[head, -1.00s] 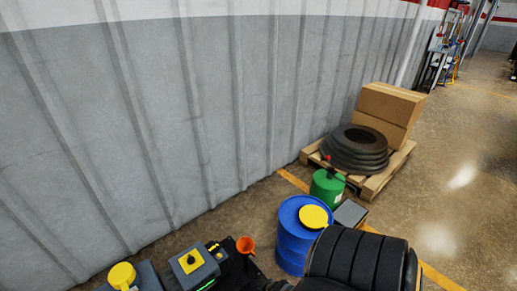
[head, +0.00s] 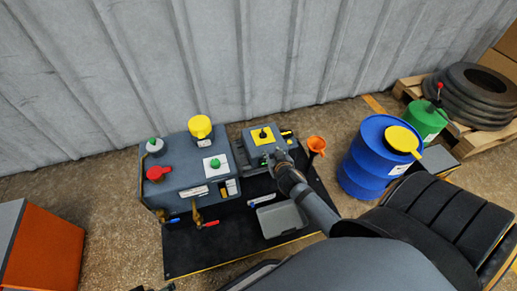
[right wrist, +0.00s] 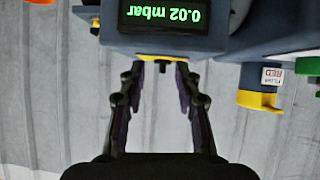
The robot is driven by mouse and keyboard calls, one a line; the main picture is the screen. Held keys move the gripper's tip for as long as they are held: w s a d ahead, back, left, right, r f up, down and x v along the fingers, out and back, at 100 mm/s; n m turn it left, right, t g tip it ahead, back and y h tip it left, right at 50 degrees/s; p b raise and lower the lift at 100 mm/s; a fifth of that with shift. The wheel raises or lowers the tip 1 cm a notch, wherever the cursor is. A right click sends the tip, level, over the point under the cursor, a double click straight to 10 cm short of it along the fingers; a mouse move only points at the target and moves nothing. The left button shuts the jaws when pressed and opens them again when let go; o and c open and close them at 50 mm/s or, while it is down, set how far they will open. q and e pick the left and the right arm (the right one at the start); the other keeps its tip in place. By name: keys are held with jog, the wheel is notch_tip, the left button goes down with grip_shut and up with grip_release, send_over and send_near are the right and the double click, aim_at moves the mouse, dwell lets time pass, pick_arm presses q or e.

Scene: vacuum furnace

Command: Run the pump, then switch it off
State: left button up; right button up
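The control box (head: 283,152) is grey with a yellow plate (head: 256,136) and a black knob (head: 263,133) on top. My right gripper (head: 277,154) is at the front side of this box. In the right wrist view my right gripper (right wrist: 160,68) is open, its fingertips either side of the yellow plate's edge (right wrist: 160,57). I see nothing held, and cannot tell whether the fingers touch the knob. Small dark parts at the head view's bottom edge may be my left gripper (head: 153,288).
A larger grey unit (head: 185,178) with yellow, red and green-topped knobs stands to the left. A grey tray (head: 281,220) lies on the black bench top (head: 200,252). An orange funnel (head: 316,145) and a blue drum (head: 366,165) are to the right. An orange box (head: 45,250) stands lower left.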

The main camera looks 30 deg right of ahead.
aim_at(263, 133)
jog(key=shift+m+t+h, duration=0.4)
jog(key=shift+m+t, duration=0.1)
jog(key=shift+t, duration=0.2)
jog(key=w+b, duration=0.1)
jog(key=w, duration=0.2)
jog(key=w+d+b, duration=0.1)
jog(key=w, duration=0.2)
jog(key=w+d+b, duration=0.1)
jog(key=w, duration=0.2)
jog(key=shift+w+d+b, duration=0.1)
jog(key=shift+w+b, duration=0.1)
jog(key=shift+b, duration=0.2)
jog(key=shift+w+d+f, duration=0.25)
jog(key=shift+w, duration=0.35)
pick_arm(q)
jog(key=t, duration=0.1)
jog(key=w+d+t, duration=0.1)
jog(key=shift+w+t+h, duration=0.3)
jog(key=shift+h, duration=0.1)
pick_arm(e)
grip_shut()
pick_arm(q)
jog(key=shift+f, duration=0.1)
